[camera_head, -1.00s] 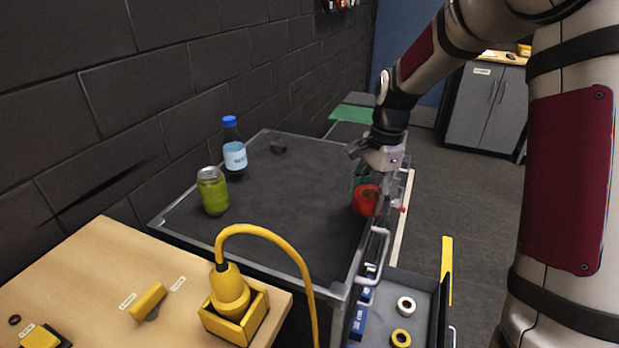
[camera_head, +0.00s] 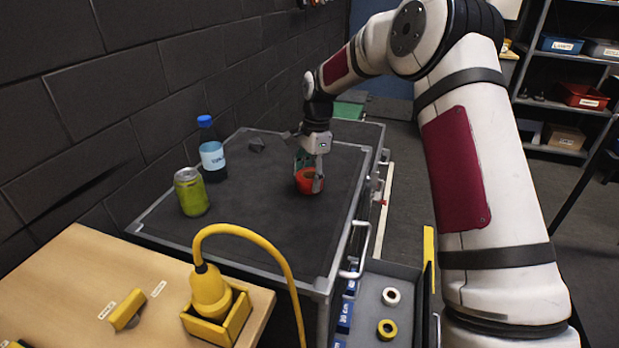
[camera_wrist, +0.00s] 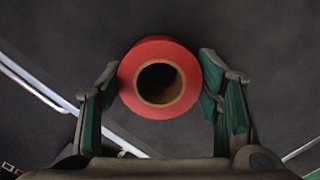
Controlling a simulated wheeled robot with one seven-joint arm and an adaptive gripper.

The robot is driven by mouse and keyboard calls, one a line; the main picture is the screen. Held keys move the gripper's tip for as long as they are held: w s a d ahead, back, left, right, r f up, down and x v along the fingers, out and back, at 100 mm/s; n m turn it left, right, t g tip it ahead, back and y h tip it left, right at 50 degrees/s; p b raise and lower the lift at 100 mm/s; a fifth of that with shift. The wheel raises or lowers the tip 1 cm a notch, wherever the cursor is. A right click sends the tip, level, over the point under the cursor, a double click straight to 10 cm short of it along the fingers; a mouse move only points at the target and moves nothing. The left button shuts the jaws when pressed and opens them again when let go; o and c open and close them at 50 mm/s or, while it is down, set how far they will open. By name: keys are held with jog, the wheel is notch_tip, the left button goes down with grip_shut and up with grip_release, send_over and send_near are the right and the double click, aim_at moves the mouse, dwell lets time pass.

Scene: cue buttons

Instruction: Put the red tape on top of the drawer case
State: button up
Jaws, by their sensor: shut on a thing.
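The red tape (camera_head: 309,184) is a red roll with a brown core, held over the dark top of the drawer case (camera_head: 270,218). My gripper (camera_head: 309,172) is shut on the tape, one finger on each side. In the wrist view the tape (camera_wrist: 160,78) sits between the green-padded fingers, its hole facing the camera. In the head view it is at or just above the top, right of centre; I cannot tell whether it touches. An open drawer (camera_head: 372,318) juts out below on the right.
The drawer holds white (camera_head: 391,296) and yellow (camera_head: 387,329) rolls. A yellow plug with cable (camera_head: 211,292) is on the wooden table (camera_head: 80,270). The top's middle is clear.

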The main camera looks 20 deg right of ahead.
jog(key=shift+f, duration=0.4)
jog(key=shift+f, duration=0.15)
jog(key=o, duration=1.2)
